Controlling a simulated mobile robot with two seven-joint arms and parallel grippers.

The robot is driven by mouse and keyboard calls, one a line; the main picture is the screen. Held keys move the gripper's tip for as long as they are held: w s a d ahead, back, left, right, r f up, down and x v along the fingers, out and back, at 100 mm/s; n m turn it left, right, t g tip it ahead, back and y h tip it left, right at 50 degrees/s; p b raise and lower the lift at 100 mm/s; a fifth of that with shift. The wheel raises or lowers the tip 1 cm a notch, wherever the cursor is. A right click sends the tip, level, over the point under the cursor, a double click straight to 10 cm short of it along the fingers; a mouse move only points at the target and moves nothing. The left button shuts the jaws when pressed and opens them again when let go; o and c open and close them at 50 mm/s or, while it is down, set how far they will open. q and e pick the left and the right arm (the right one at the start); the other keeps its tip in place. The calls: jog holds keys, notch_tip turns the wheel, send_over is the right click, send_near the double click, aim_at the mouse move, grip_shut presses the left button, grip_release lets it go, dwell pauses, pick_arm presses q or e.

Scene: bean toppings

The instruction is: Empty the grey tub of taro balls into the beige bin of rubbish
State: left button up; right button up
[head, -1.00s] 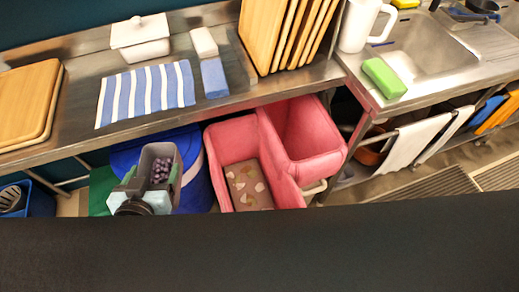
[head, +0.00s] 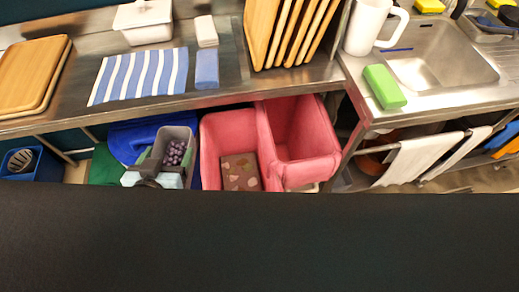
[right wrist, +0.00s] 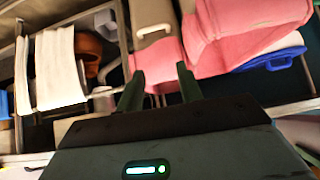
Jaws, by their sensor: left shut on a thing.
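My left gripper (head: 150,178) is shut on the grey tub (head: 178,131), partly hidden behind the dark body part below. The tub is roughly upright, with purple taro balls (head: 175,153) inside. That pink bin has a brown, spotted content or base. No bin in the head view looks clearly beige. My right gripper (right wrist: 160,94) is open and empty.
A second pink bin (head: 303,130) stands to the right. The steel counter (head: 225,97) runs above the bins, with a striped cloth (head: 138,78) and a green sponge (head: 384,87). White towels (head: 410,160) hang at right. A blue crate (head: 40,165) is at far left.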

pick_arm(q)
jog(key=shift+d, duration=0.35)
pick_arm(e)
jog(key=shift+w+d, duration=0.1)
jog(key=shift+d, duration=0.3)
jog(key=shift+o, duration=1.4)
jog(key=shift+w+a+r, duration=0.2)
jog(key=shift+w+r, duration=0.1)
jog(key=shift+r, duration=0.05)
pick_arm(q)
jog(key=w+d+f+m+h, duration=0.3)
jog(key=w+d+f, duration=0.2)
jog(key=d+f, duration=0.3)
jog(key=w+d+f+m+g+h+p, duration=0.1)
jog(key=w+d+f+m+h, duration=0.1)
jog(key=w+d+f, duration=0.4)
jog(key=d+f+h, duration=0.1)
jog(key=d+f, duration=0.1)
jog(key=d, duration=0.1)
jog(key=shift+w+f+m+g, duration=0.2)
jog(key=shift+m+g, duration=0.1)
jog(key=shift+m, duration=0.1)
pick_arm(e)
jog(key=shift+w+d+r, duration=0.3)
